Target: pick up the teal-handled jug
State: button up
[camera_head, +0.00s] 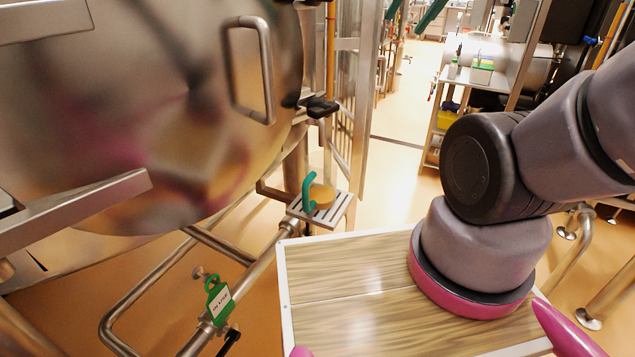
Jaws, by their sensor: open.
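The jug (323,195) has a teal handle on its left side and a round tan top or body. The rest of the gripper is outside the frame. The gripper is open, nearer the camera than the jug and well apart from it.
A large steel vessel (160,110) with a bar handle (268,70) fills the upper left. Steel pipes and a green tag (218,300) lie below it. The wooden top (350,280) has a white rim. A rack (480,85) stands at the back right. Open floor (400,185) lies behind the jug.

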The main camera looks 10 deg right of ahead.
aim_at(319, 185)
jog(key=k+j+z, duration=0.1)
jog(key=k+z, duration=0.15)
jog(key=z, duration=0.15)
jog(key=k+j+z, duration=0.1)
jog(key=k+z, duration=0.15)
jog(key=z, duration=0.2)
jog(key=j+z, duration=0.2)
